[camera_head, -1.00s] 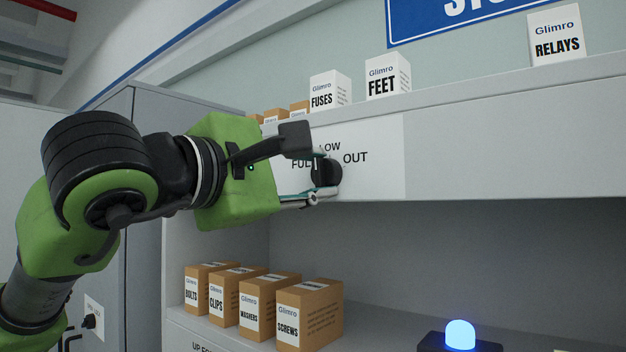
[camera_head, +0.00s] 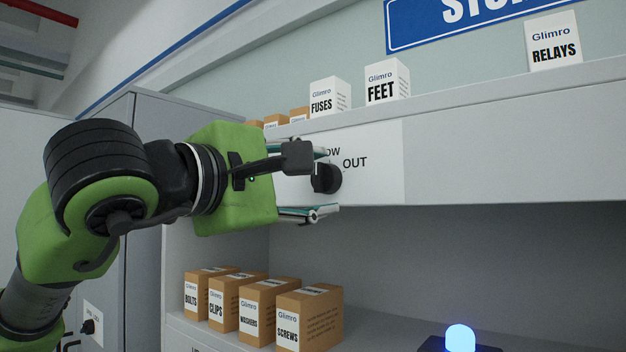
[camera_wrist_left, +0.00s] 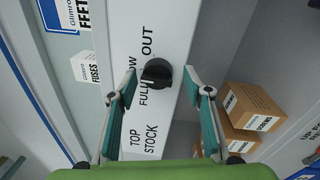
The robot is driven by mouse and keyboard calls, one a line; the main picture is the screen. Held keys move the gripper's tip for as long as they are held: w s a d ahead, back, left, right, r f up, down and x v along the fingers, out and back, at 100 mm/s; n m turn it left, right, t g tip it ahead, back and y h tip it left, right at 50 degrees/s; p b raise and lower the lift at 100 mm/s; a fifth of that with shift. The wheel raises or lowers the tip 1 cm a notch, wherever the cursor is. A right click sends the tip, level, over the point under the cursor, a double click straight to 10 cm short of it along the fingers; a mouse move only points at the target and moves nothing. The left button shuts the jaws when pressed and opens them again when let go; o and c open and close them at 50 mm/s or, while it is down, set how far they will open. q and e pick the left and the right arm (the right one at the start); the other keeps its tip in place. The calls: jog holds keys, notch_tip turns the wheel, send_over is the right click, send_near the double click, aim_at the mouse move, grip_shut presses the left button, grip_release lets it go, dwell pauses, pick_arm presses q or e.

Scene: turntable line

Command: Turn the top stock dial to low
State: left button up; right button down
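The top stock dial (camera_head: 326,178) is a round black knob on a white label plate (camera_head: 385,160) on the shelf's upper front panel. FULL, LOW and OUT are printed around it; in the head view OUT shows to its right and LOW is partly covered. My left gripper (camera_head: 318,182) is open, one finger above and one below the dial, apart from it. In the left wrist view the dial (camera_wrist_left: 157,72) lies between and slightly beyond the spread fingertips (camera_wrist_left: 158,80). I cannot tell where its pointer stands. My right gripper is not in view.
FUSES (camera_head: 330,95), FEET (camera_head: 387,80) and RELAYS (camera_head: 554,42) boxes stand on the ledge above. Brown boxes, including SCREWS (camera_head: 310,318), stand on the lower shelf. A blue lamp (camera_head: 460,337) glows at bottom right. The panel right of the dial is clear.

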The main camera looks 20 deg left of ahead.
pick_arm(q)
jog(key=r+v, duration=0.1)
jog(key=v, duration=1.1)
jog(key=shift+f, duration=0.5)
